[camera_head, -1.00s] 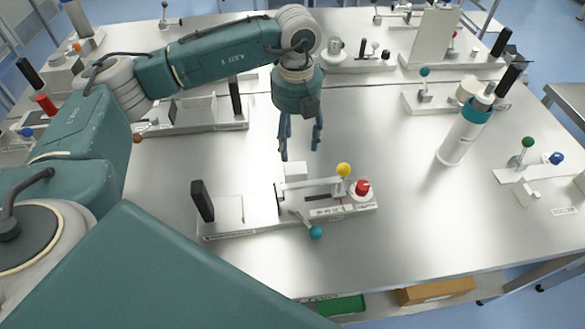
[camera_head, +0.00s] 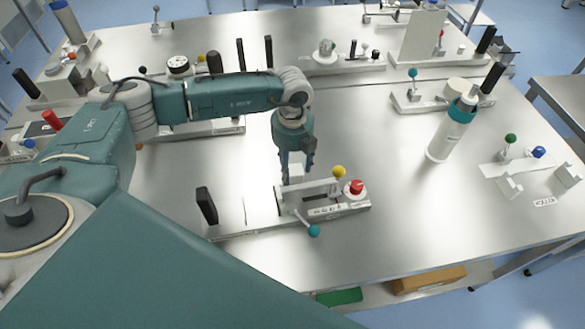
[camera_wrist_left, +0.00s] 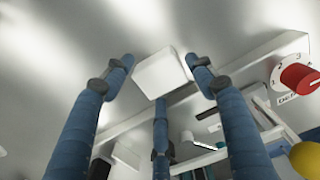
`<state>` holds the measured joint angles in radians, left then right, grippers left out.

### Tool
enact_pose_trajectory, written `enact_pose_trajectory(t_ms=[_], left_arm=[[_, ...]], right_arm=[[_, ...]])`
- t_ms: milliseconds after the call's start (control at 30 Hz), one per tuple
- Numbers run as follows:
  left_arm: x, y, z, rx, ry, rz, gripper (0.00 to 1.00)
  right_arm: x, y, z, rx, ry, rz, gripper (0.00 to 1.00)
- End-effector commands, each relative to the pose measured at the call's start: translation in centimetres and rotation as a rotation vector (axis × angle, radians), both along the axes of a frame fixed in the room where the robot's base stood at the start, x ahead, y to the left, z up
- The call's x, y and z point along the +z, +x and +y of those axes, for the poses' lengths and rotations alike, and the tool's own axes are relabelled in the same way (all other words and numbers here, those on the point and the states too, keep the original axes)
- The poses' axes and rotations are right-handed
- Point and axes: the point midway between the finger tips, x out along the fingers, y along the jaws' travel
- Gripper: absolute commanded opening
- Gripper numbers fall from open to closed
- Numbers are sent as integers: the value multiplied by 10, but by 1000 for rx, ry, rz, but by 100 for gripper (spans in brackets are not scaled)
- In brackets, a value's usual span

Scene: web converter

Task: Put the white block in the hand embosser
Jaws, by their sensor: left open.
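The white block (camera_head: 296,171) is a small white cuboid on the steel table, just behind the nearest bench device. In the left wrist view the white block (camera_wrist_left: 162,75) sits between the spread blue fingers, with visible gaps beside it. My left gripper (camera_head: 297,167) is open, pointing down around the block; it also shows in the left wrist view (camera_wrist_left: 159,65). The nearest bench device (camera_head: 270,218) has a black upright handle, a yellow knob, a red knob and a teal-ended lever. Its label is too small to read, so I cannot tell which device is the hand embosser. My right gripper is not in view.
A white bottle with a teal band (camera_head: 452,130) stands to the right. A small device with green and blue balls (camera_head: 515,166) is near the right edge. More devices line the back. The table between the near device and the bottle is clear.

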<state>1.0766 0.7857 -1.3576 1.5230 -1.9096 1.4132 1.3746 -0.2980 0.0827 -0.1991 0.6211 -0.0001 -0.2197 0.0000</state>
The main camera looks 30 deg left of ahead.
Motion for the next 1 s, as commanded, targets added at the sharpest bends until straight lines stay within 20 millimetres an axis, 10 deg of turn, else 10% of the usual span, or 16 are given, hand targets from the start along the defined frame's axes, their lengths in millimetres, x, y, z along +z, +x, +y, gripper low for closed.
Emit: enact_pose_trajectory(t_ms=[367, 600, 1000], left_arm=[[-15, 0, -1, -1, -1, -1, 56], [-15, 0, 0, -1, -1, -1, 14], [-8, 1, -1, -1, -2, -3, 9]], right_arm=[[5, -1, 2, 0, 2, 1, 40], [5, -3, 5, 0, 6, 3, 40], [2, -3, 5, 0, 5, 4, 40]])
